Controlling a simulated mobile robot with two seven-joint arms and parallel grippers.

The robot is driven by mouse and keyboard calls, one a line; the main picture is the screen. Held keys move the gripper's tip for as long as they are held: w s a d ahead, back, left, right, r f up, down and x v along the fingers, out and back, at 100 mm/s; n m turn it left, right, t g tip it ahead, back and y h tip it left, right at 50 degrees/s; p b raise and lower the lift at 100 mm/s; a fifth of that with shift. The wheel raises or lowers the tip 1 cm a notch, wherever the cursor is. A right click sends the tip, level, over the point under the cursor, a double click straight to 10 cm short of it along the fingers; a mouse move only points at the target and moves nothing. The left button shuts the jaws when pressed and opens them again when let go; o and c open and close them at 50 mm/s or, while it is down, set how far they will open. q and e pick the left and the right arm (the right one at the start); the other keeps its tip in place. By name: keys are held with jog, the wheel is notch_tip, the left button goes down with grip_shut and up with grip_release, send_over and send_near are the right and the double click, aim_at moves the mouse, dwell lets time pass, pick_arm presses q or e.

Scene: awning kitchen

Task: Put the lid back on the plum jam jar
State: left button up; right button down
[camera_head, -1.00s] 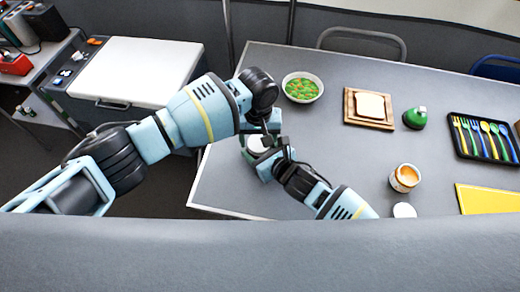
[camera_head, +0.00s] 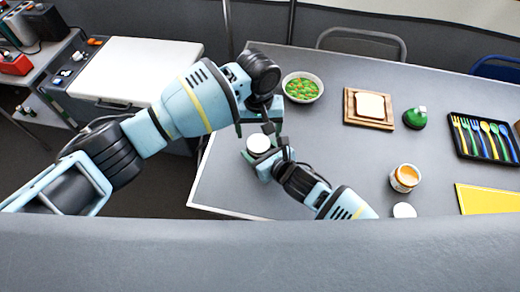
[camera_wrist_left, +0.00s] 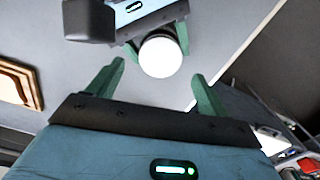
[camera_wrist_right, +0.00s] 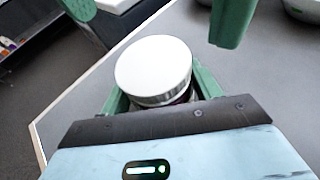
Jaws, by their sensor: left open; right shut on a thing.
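The plum jam jar (camera_wrist_right: 186,97) shows only as a dark purple strip under a white lid in the right wrist view. The white lid (camera_head: 258,144) sits on top of the jar and looks flat on it; whether it is screwed tight I cannot tell. My right gripper (camera_wrist_right: 153,97) is shut around the jar below the lid, near the table's left end. My left gripper (camera_wrist_left: 158,70) is open and empty. The lid (camera_wrist_left: 160,56) shows beyond its spread fingers in the left wrist view, apart from them.
An open jar with orange contents (camera_head: 404,178) stands to the right, with another white lid (camera_head: 404,210) near it. The table's middle is clear.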

aim_at(259, 143)
pick_arm(q)
jog(key=shift+c, duration=0.5)
jog(key=shift+d+r, duration=0.2)
jog(key=shift+d, duration=0.05)
jog(key=shift+d+r+n, duration=0.5)
jog(key=shift+r+n, duration=0.2)
jog(key=shift+n, duration=0.2)
jog(key=shift+r+n, duration=0.3)
jog(key=shift+n, duration=0.2)
jog(key=shift+a+r+n, duration=0.2)
jog(key=shift+r+n, duration=0.2)
jog(key=shift+n, duration=0.6)
jog(key=shift+a+r+n, duration=0.15)
jog(key=shift+a+n, duration=0.4)
jog(key=shift+n, duration=0.35)
jog(key=shift+f, duration=4.05)
jog(key=shift+c, duration=0.4)
